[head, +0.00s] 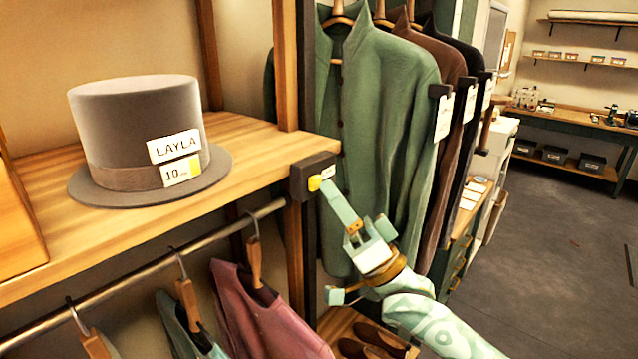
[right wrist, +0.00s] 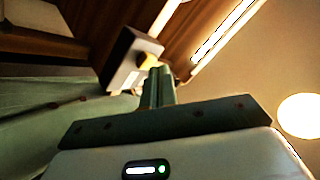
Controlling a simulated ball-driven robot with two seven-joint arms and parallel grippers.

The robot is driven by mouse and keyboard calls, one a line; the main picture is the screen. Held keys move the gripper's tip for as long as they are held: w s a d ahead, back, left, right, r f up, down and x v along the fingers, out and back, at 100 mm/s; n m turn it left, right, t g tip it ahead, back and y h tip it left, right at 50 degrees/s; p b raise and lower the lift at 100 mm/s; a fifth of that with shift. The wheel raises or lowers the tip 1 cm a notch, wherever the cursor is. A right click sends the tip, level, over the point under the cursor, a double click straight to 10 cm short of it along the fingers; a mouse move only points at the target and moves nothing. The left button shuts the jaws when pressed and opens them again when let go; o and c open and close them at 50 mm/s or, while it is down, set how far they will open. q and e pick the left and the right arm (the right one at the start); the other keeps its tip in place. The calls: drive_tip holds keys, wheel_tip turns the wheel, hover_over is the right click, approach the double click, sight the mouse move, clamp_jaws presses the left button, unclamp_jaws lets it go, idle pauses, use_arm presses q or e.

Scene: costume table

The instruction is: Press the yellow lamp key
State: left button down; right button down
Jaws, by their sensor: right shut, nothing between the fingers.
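The yellow lamp key (head: 314,183) is a small yellow button on a dark box (head: 306,177) at the front corner of the wooden shelf. My right gripper (head: 326,186) is shut and empty, its fingertips right at the key in the head view. In the right wrist view, the yellow key (right wrist: 147,61) shows just beyond the tips of my shut fingers (right wrist: 157,72). I cannot tell whether the tips touch the key or stop just short of it. My left gripper is not in view.
A grey top hat (head: 140,135) with name tags stands on the shelf (head: 245,150). Clothes hang from a rail (head: 150,275) below it. A green coat (head: 385,110) hangs close behind my right gripper. Open floor (head: 560,240) lies to the right.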

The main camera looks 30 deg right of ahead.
drive_tip(key=shift+w, duration=0.1)
idle(0.5)
drive_tip(key=shift+w+a, duration=0.15)
drive_tip(key=shift+w, duration=0.15)
drive_tip(key=shift+s+p, duration=0.2)
drive_tip(key=shift+p, duration=0.1)
drive_tip(key=shift+s, duration=0.2)
drive_tip(key=shift+s+d, duration=0.1)
drive_tip(key=shift+d, duration=0.1)
drive_tip(key=shift+s+d+p, duration=0.2)
drive_tip(key=shift+s+d, duration=0.15)
drive_tip(key=shift+s, duration=0.55)
drive_tip(key=shift+s+d+p, duration=0.25)
drive_tip(key=shift+s+d, duration=0.15)
drive_tip(key=shift+s, duration=0.5)
drive_tip(key=shift+s+d+p, duration=0.2)
drive_tip(key=shift+s+d, duration=0.15)
drive_tip(key=shift+s, duration=0.55)
